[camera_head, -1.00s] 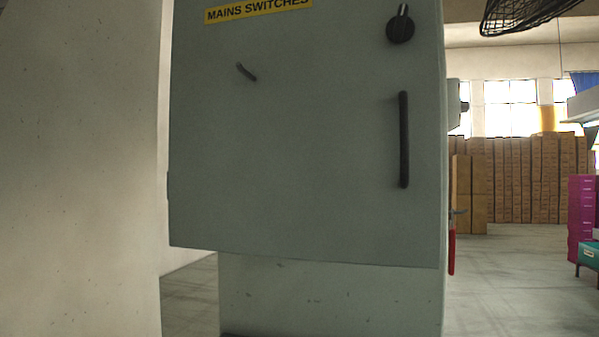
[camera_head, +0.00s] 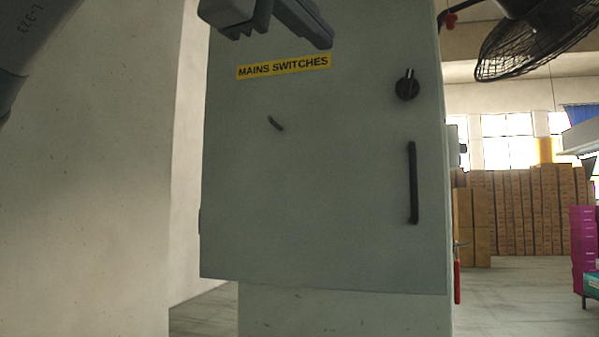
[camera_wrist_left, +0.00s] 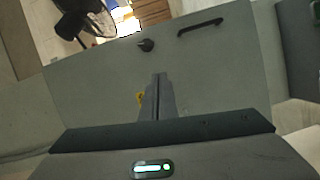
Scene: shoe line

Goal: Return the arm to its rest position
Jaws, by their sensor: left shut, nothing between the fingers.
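My left gripper (camera_head: 316,34) comes into the top of the head view, above and in front of the yellow "MAINS SWITCHES" label on the grey cabinet (camera_head: 320,190). Its fingers are together with nothing between them. In the left wrist view the shut fingers (camera_wrist_left: 158,85) point towards the cabinet front, apart from the black knob and the handle as far as I can see. Part of my left arm (camera_head: 35,45) shows at the upper left. My right gripper is not in view.
The cabinet door carries a black rotary knob (camera_head: 407,84) and a vertical black handle (camera_head: 412,183). A pale wall (camera_head: 85,200) stands at left. A black fan (camera_head: 535,42) hangs at upper right. Stacked cardboard boxes (camera_head: 530,205) and magenta crates (camera_head: 583,250) stand beyond open floor.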

